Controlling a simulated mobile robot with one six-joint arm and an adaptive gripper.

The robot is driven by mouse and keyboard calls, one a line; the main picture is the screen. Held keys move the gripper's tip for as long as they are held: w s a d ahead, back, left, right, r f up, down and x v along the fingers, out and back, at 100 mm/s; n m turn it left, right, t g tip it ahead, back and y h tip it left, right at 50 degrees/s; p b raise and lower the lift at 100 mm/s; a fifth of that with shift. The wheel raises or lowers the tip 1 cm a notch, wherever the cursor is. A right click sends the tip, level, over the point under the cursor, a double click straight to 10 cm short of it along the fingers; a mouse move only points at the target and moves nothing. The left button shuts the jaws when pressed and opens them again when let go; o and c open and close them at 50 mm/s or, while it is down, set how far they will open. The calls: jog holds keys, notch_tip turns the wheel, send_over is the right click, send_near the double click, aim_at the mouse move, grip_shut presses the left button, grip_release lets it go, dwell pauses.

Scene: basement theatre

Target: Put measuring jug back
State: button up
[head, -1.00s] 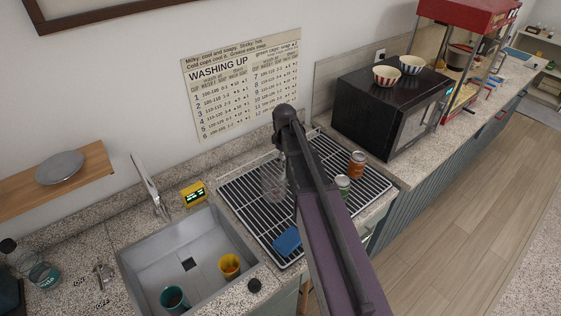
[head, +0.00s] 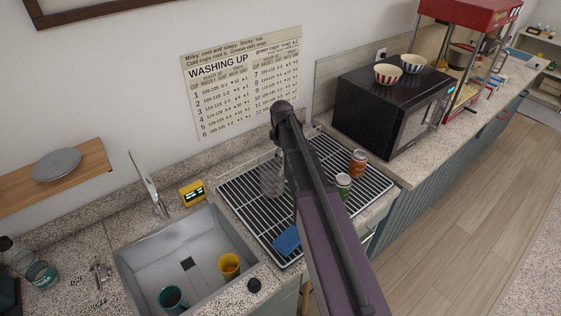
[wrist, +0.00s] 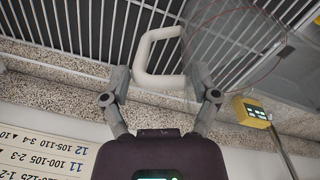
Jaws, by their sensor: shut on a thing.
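The measuring jug (head: 270,180) is clear with faint red markings and shows just left of my arm, over the back left part of the black-and-white drying rack (head: 262,222). In the wrist view the clear jug body (wrist: 236,52) is at upper right and its white loop handle (wrist: 148,78) lies between my fingers. My gripper (wrist: 160,74) is shut on the handle. In the head view my arm hides the gripper. I cannot tell whether the jug's base touches the rack.
A green-labelled jar (head: 343,184), an orange jar (head: 357,162) and a blue sponge (head: 287,240) are on the rack. The sink (head: 150,258) holds a yellow cup (head: 229,265) and a teal cup (head: 172,298). A yellow timer (head: 193,193) stands behind it. A black microwave (head: 370,112) is at right.

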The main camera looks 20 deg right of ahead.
jog(key=shift+f+b, duration=0.7)
jog(key=shift+f, duration=0.5)
jog(key=o, duration=1.2)
jog(key=shift+c, duration=0.2)
jog(key=shift+r, duration=0.2)
jog(key=r+p, duration=1.2)
jog(key=shift+s+a, duration=0.15)
jog(key=shift+s, duration=0.05)
